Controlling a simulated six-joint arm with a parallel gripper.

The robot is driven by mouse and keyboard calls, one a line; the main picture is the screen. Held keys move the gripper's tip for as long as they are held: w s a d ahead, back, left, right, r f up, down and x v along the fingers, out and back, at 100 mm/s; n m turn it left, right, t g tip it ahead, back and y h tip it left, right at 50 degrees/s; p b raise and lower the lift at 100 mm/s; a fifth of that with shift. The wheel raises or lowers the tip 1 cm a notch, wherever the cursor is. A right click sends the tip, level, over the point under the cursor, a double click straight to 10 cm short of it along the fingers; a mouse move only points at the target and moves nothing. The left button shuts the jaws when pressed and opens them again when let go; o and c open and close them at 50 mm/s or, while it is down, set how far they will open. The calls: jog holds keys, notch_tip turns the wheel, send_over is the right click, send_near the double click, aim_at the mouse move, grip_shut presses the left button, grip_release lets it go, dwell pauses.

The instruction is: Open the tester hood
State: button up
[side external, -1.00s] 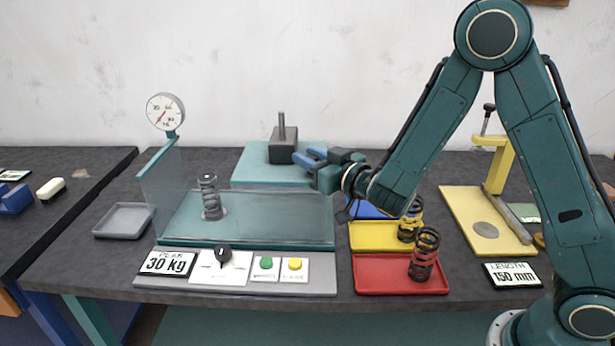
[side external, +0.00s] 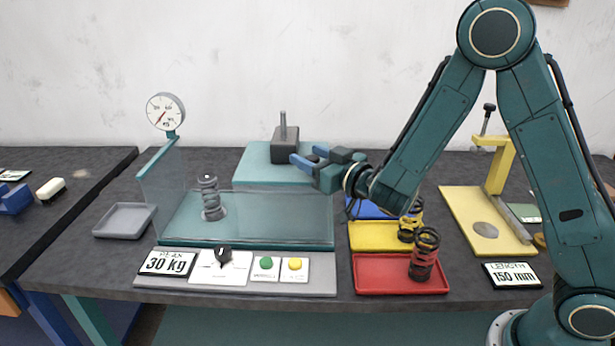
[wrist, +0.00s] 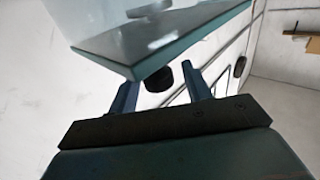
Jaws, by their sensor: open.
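The clear tester hood (side external: 163,185) shows as a faint see-through panel at the left of the teal tester, below a teal bar. Its full outline and whether it is raised or lowered are hard to tell. A grey spring (side external: 210,198) stands upright on the teal tester base (side external: 290,232). My gripper (side external: 304,156) is open and empty, above the back right of the tester, fingers pointing left. In the wrist view, a glassy panel with a teal edge (wrist: 165,40) lies just beyond the open fingers (wrist: 161,90). No contact shows.
A round gauge (side external: 166,111) stands at the back left. A grey block with a post (side external: 285,142) is behind my gripper. A control strip (side external: 235,284) with a knob and buttons lies in front. Red (side external: 375,287) and yellow (side external: 370,236) trays are at right.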

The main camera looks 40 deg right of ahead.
jog(key=shift+d+r, duration=0.1)
jog(key=shift+r, duration=0.1)
jog(key=shift+r, duration=0.75)
notch_tip(320, 180, up, 18)
dwell(0.5)
jog(key=shift+s, duration=0.15)
jog(key=s+d+f+g, duration=0.1)
jog(key=s+f+g, duration=0.3)
jog(key=s, duration=0.6)
jog(key=s+d+f+g, duration=0.1)
jog(key=s+f+g, duration=0.3)
jog(key=s, duration=0.7)
jog(key=s+d+f+g, duration=0.1)
jog(key=s+f+g, duration=0.3)
jog(key=s, duration=0.7)
notch_tip(320, 180, down, 2)
jog(key=shift+s+f, duration=0.1)
jog(key=shift+s, duration=0.15)
